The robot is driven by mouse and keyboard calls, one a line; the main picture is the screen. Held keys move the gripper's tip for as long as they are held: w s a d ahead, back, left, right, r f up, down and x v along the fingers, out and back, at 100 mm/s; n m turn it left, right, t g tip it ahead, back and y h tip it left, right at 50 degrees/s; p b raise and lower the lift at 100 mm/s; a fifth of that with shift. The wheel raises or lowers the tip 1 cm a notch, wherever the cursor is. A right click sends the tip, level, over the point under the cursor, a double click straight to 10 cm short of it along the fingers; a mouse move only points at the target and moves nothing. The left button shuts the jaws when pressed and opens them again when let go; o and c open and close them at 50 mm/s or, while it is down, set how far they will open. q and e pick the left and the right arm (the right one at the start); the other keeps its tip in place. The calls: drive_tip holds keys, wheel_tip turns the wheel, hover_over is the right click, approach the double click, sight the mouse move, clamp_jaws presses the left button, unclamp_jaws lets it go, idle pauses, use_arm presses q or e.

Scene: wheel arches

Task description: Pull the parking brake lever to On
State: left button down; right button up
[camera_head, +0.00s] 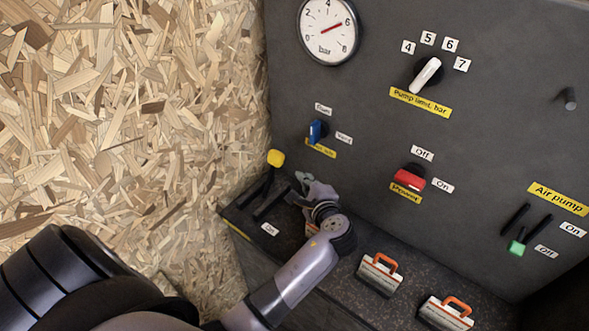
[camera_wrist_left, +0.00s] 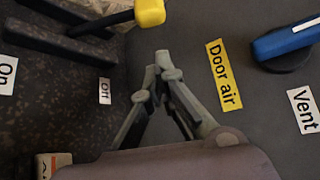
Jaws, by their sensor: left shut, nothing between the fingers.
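The lever with a yellow knob (camera_head: 275,158) rises from a dark slot at the left end of the shelf, beside the chipboard wall. Its knob and dark shaft also show at the top of the left wrist view (camera_wrist_left: 149,12). An Off label (camera_wrist_left: 105,92) and an On label (camera_wrist_left: 8,75) lie beside the slot; the knob is on the Off label's side, towards the panel. My left gripper (camera_head: 298,184) is right of the lever, close to the panel. Its fingers (camera_wrist_left: 165,66) are shut and empty, apart from the knob. My right gripper is out of view.
The blue Door air knob (camera_head: 317,131) is on the panel (camera_head: 350,110) just above my left gripper. Orange-handled clips (camera_head: 380,273) stand along the shelf to the right. The red power switch (camera_head: 409,178) and green-tipped air pump lever (camera_head: 517,248) are farther right.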

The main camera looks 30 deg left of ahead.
sight(271, 175)
use_arm(q)
drive_tip(key=b+x, duration=0.5)
drive_tip(key=x, duration=0.5)
drive_tip(key=shift+a, duration=0.15)
